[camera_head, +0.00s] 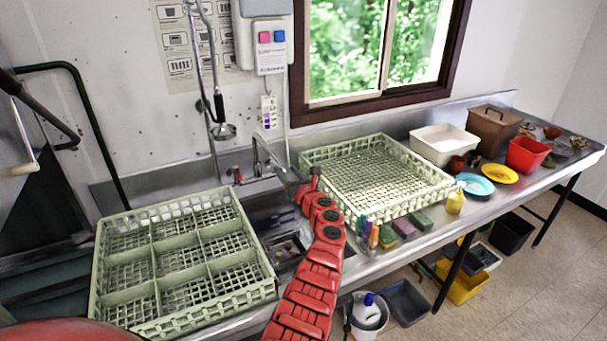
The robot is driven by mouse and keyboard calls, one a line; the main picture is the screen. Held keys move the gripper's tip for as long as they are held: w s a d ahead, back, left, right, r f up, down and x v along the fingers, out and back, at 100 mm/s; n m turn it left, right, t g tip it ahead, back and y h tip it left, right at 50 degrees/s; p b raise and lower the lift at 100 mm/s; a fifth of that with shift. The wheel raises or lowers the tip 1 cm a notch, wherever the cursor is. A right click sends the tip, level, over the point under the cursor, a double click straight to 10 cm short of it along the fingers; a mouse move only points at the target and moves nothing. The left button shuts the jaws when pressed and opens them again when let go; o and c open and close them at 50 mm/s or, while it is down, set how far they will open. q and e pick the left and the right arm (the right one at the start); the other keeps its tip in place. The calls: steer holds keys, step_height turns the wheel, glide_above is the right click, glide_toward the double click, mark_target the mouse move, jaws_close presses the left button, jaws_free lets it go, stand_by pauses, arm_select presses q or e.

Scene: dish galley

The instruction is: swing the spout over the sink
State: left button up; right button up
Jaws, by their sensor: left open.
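The metal tap (256,158) stands at the wall behind the sink, with a thin curved spout reaching right and toward the front. The sink basin (268,212) lies between the two green racks, with some small items in it. My left arm, red and segmented, reaches up from the bottom and hides the right part of the sink. My left gripper (294,180) is open at the arm's far end, close to the end of the spout. I cannot tell whether it touches the spout. My right gripper is not in view.
A divided green rack (178,262) stands left of the sink and an open green rack (376,178) right of it. A spray head (222,130) hangs above the tap. Sponges (404,228) and a yellow bottle (455,201) line the front edge.

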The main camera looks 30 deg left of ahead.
arm_select(q)
steer(key=p+v, duration=0.7)
steer(key=v, duration=0.3)
steer(key=shift+s+d, duration=0.2)
steer(key=shift+d, duration=0.1)
